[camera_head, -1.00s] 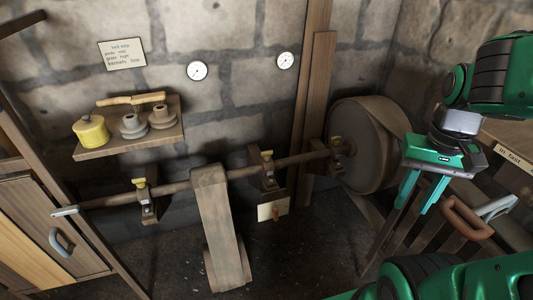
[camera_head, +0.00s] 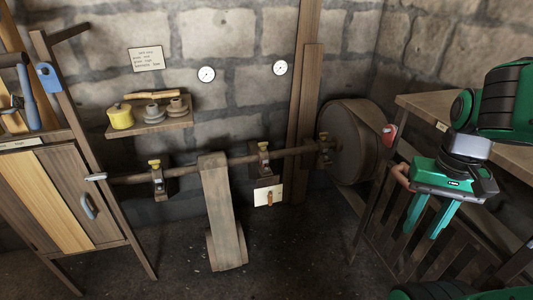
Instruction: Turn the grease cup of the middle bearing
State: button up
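A long horizontal shaft (camera_head: 217,163) runs along the stone wall through three bearings. The middle bearing (camera_head: 264,168) carries a small yellow grease cup (camera_head: 263,146) on top. The left bearing (camera_head: 158,182) and the right bearing (camera_head: 325,157) have similar yellow cups. My gripper (camera_head: 427,217) is at the right, fingers pointing down and apart, with nothing visible between them. It is well to the right of the middle bearing and does not touch it.
A broad belt (camera_head: 221,210) hangs from the shaft left of the middle bearing. A large wheel (camera_head: 353,142) is at the shaft's right end. A slatted wooden gate (camera_head: 420,245) and a table (camera_head: 440,108) stand right. A wooden cabinet (camera_head: 65,195) stands left. A shelf (camera_head: 145,129) holds pots.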

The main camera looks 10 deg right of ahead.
aim_at(262, 145)
jog(key=z, duration=0.05)
jog(key=k, duration=0.45)
jog(key=u, duration=0.6)
jog(key=i, duration=2.15)
jog(key=z, duration=0.5)
